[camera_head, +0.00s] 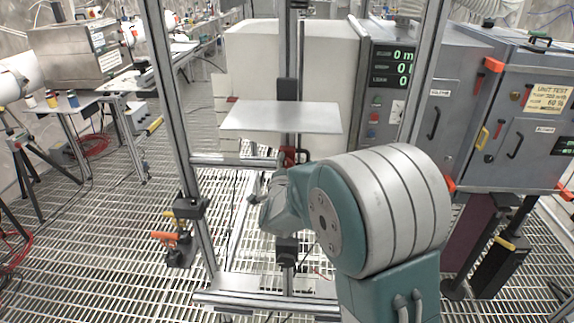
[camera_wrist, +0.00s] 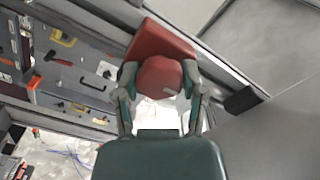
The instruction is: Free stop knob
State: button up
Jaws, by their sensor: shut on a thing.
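The stop knob (camera_wrist: 160,78) is a round red knob on the front of a red stop block (camera_wrist: 160,40) in the wrist view. The block sits against a grey metal rail. My gripper (camera_wrist: 159,85) has one finger on each side of the knob and is shut on it. In the head view, the red stop block (camera_head: 288,156) shows on the upright post just below a flat pale plate (camera_head: 281,117). My own arm and wrist cover most of the gripper and the knob there.
A metal frame with upright posts (camera_head: 171,100) and a crossbar (camera_head: 235,161) surrounds the work spot. Grey cabinets (camera_head: 520,150) with handles stand at the right. A table with jars (camera_head: 72,99) stands at the left. The grated floor (camera_head: 90,230) at left is mostly open.

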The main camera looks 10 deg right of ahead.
jog(key=shift+a+f+n, duration=0.1)
jog(key=shift+f+n, duration=0.2)
jog(key=shift+n, duration=0.1)
jog(key=n, duration=0.4)
jog(key=shift+f+n, duration=0.1)
jog(key=shift+n, duration=1.2)
jog(key=shift+a+n, duration=0.1)
jog(key=shift+n, duration=0.8)
jog(key=n, duration=0.5)
jog(key=shift+r, duration=0.35)
jog(key=n, duration=0.5)
jog(key=shift+n, duration=0.4)
